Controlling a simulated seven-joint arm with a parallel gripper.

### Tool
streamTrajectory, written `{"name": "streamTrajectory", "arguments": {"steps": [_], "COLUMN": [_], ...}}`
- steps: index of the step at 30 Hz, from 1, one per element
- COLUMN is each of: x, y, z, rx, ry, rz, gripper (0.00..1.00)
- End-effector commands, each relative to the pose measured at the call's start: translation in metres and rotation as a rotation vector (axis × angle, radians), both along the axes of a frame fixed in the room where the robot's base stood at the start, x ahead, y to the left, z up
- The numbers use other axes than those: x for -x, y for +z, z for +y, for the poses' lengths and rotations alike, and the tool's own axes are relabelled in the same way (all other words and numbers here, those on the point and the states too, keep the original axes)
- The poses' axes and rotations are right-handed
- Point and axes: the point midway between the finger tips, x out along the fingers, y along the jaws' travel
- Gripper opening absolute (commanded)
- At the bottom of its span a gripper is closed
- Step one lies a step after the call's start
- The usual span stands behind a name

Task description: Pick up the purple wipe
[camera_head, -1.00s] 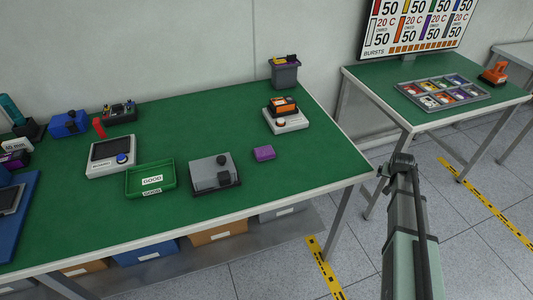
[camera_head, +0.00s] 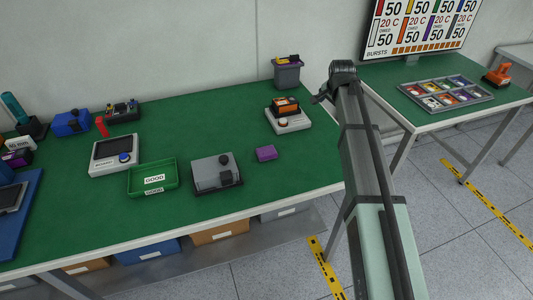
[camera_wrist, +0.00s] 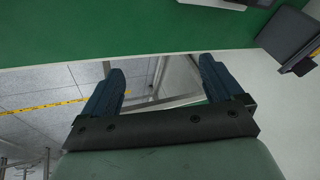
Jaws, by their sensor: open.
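The purple wipe (camera_head: 266,153) is a small purple block lying flat on the green table (camera_head: 100,222), right of a grey box-like device. In the head view my arm reaches up at the right, its end above the table's right edge and to the right of the wipe. The fingers are not clearly seen there. In the wrist view my gripper (camera_wrist: 158,80) has its two blue fingers wide apart with nothing between them. The wipe is not seen in the wrist view.
A grey device (camera_head: 216,174) stands just left of the wipe, with a green GOOD tray (camera_head: 133,181) beyond. A white device with an orange block (camera_head: 286,118) and a grey bin (camera_head: 287,74) stand behind. A second table (camera_head: 408,88) is at the right. Bare green surface lies in front.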

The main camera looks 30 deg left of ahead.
Motion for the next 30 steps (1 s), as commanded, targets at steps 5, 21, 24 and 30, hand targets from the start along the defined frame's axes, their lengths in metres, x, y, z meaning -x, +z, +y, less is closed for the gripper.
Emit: {"name": "streamTrajectory", "arguments": {"steps": [5, 21, 24, 30], "x": [0.072, 0.199, 0.200, 0.200], "y": [0.007, 0.022, 0.009, -0.026], "z": [0.080, 0.169, 0.168, 0.168], "rx": [-0.029, 0.043, 0.044, 0.044], "ry": [-0.113, -0.345, -0.348, -0.347], "rz": [0.190, 0.455, 0.458, 0.458], "gripper": [0.94, 0.94, 0.94, 0.94]}}
